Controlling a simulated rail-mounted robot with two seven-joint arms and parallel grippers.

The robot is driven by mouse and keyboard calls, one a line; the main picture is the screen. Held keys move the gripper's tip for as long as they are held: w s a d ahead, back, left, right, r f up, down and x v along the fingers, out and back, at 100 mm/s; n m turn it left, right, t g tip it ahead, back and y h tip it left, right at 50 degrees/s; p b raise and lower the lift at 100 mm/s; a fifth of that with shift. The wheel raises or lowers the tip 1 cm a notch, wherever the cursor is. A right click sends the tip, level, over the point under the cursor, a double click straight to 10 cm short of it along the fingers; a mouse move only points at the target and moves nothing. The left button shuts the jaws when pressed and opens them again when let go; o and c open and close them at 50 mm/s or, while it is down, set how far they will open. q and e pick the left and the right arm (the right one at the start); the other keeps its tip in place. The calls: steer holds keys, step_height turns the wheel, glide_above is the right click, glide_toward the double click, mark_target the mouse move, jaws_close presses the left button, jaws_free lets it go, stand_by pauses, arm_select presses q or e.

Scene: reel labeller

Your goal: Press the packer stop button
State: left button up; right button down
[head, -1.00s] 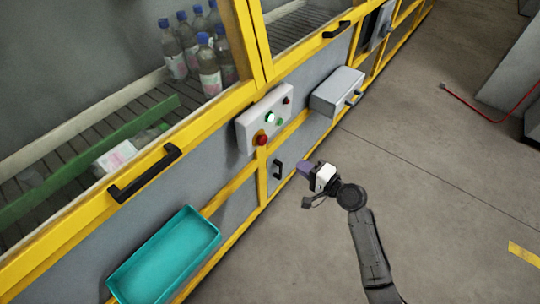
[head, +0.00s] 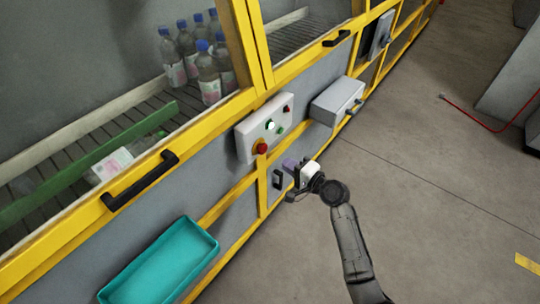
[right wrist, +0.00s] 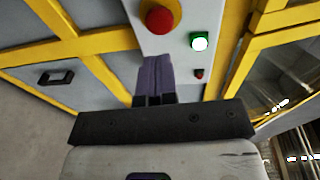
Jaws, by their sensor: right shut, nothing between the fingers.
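A light grey control box (head: 246,143) is mounted on the yellow machine frame in the head view. No label can be read. My right gripper (head: 290,165) is shut and empty, just below and right of the box. In the right wrist view its fingers (right wrist: 156,80) point at the box, with the red mushroom button (right wrist: 159,18) above them. My left gripper is not in view.
A grey box (head: 338,101) juts out right of the control box. A black handle (head: 277,179) is on the panel near my right gripper. A teal tray (head: 207,241) hangs lower left. Bottles (head: 207,75) stand behind the guard.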

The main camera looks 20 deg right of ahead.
mark_target(265, 150)
steer(key=b+x, duration=0.2)
steer(key=x, duration=0.4)
steer(key=shift+w+a+f, duration=0.15)
steer(key=shift+w, duration=0.15)
steer(key=shift+w+a, duration=0.25)
steer(key=shift+w, duration=0.2)
steer(key=shift+w+a, duration=0.1)
steer(key=shift+w, duration=0.05)
